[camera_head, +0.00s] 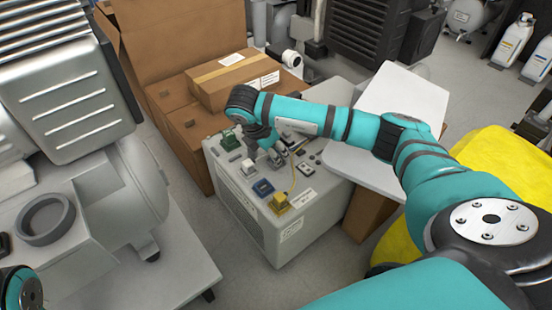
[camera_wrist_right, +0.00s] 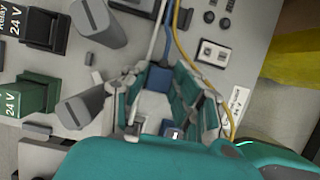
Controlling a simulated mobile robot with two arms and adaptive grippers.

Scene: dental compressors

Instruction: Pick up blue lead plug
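My right gripper (camera_head: 277,155) reaches down to the top of the grey control box in the head view. In the right wrist view, its grey-and-teal fingers (camera_wrist_right: 160,90) stand apart. A blue plug (camera_wrist_right: 158,78) shows between them, with a white part below it. A blue lead (camera_wrist_right: 182,48) runs up from near the fingers. Whether the fingers touch the plug cannot be seen. The gripper hides the plug in the head view. My left gripper is out of view; only part of my left arm shows at the lower left.
The control box (camera_head: 290,240) carries a green relay (camera_head: 229,141), a blue block (camera_head: 263,188) and a yellow block (camera_head: 278,204). A yellow lead (camera_wrist_right: 181,40) passes close to the fingers. Cardboard boxes (camera_head: 232,80) stand behind; a compressor (camera_head: 120,190) stands left.

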